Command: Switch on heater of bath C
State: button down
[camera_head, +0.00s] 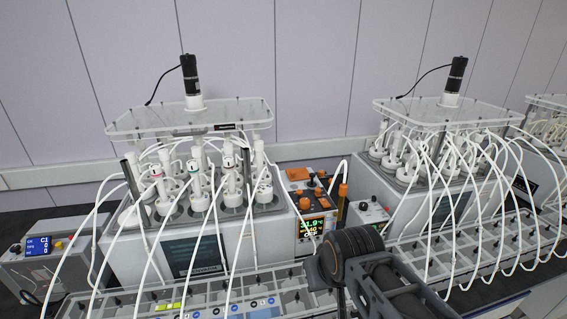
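An orange and black heater unit (309,207) sits at the right end of the left water bath (115,248). Its small screen (312,227) is lit, with a top line that looks like 31.9 and smaller lines too small to read surely. No letter C is legible on the bath itself; a blue screen (39,246) on a grey box at its left appears to show C1. My black arm reaches in from the lower right, its round joint just in front of and below the heater. No gripper fingers can be made out.
White bottles with many looping white tubes fill the left bath under a clear plate (190,116) with a black motor (190,77). A similar bath (400,205) stands at right. Compartmented grey racks (290,287) run along the front. A control box with knobs (369,211) stands right of the heater.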

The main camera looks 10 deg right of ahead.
aim_at(324, 202)
jog(key=k, duration=1)
jog(key=z, duration=1.15)
jog(key=i, duration=0.65)
jog(key=u, duration=1.1)
jog(key=i, duration=0.5)
jog(key=u, duration=0.05)
